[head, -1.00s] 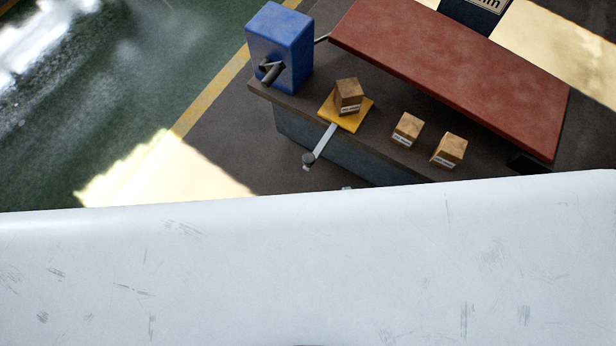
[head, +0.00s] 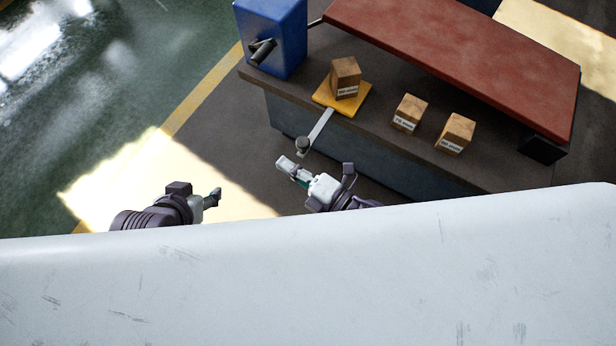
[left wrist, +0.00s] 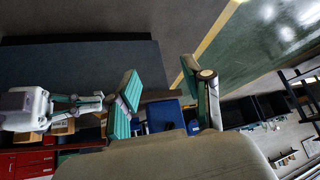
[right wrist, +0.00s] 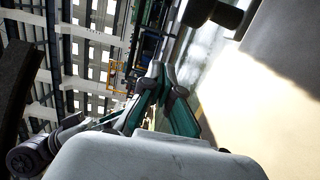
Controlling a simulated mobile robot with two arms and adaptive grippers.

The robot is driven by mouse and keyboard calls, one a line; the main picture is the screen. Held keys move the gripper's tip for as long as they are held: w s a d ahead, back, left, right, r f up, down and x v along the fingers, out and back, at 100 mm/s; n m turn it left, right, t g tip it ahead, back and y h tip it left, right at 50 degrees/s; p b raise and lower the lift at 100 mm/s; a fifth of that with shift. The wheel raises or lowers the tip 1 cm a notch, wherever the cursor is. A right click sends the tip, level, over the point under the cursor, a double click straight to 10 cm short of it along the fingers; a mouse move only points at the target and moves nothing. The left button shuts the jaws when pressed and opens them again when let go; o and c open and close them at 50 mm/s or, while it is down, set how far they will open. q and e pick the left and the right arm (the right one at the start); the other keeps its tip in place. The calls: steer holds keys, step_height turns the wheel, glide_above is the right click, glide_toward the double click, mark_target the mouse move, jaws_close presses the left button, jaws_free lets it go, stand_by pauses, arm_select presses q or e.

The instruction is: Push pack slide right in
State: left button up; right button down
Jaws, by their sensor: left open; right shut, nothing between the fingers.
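In the head view a yellow plate (head: 355,97) lies on the bench near its left end, with a wooden block (head: 345,78) on it. A flat metal bar (head: 319,130) runs from the plate past the bench's front edge and ends in a dark round knob (head: 303,146). My right gripper (head: 286,163) is shut and empty, just in front of and below the knob in the picture; I cannot tell whether they touch. Its closed fingers also show in the right wrist view (right wrist: 164,75). My left gripper (head: 214,197) is open and empty, left of the bench, over the floor; its spread fingers show in the left wrist view (left wrist: 160,75).
Two more labelled wooden blocks (head: 410,113) (head: 456,133) stand on the bench (head: 500,170). A blue box with a crank (head: 270,35) stands at the left end. A long red panel (head: 460,60) lies behind. Open floor (head: 225,150) is left of the bench.

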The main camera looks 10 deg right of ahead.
arm_select(q)
steer(key=shift+w+d+r+t, duration=0.25)
steer(key=shift+w+r+t, duration=0.15)
steer(key=shift+w, duration=0.25)
steer(key=shift+w+d+r+t, duration=0.2)
steer(key=shift+w+r+t, duration=0.15)
steer(key=shift+w, duration=0.25)
arm_select(e)
steer(key=shift+w+d, duration=1.35)
steer(key=shift+w, duration=0.05)
